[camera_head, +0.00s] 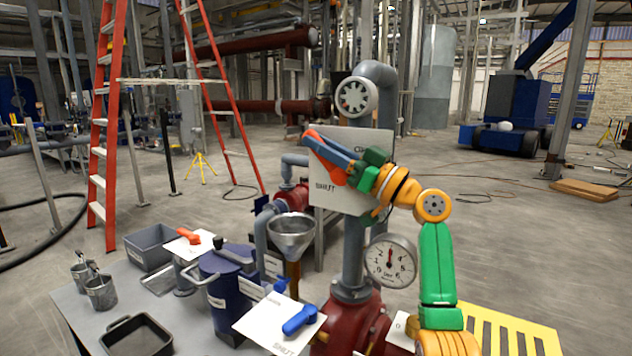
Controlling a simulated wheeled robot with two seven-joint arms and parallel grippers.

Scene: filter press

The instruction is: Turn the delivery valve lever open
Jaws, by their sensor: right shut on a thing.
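A red-orange lever (313,138) sits in front of an upright white plate (335,200) at the centre. The lever's visible end points up and to the left. No name for the valve can be read. My left gripper is out of view.
A gauge (390,262) and a steel funnel (292,235) stand close below. A blue lever (300,320) and another red-orange lever (192,239) sit on lower plates. A blue pot (228,285), a grey bin (150,247) and a black tray (137,335) crowd the bench.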

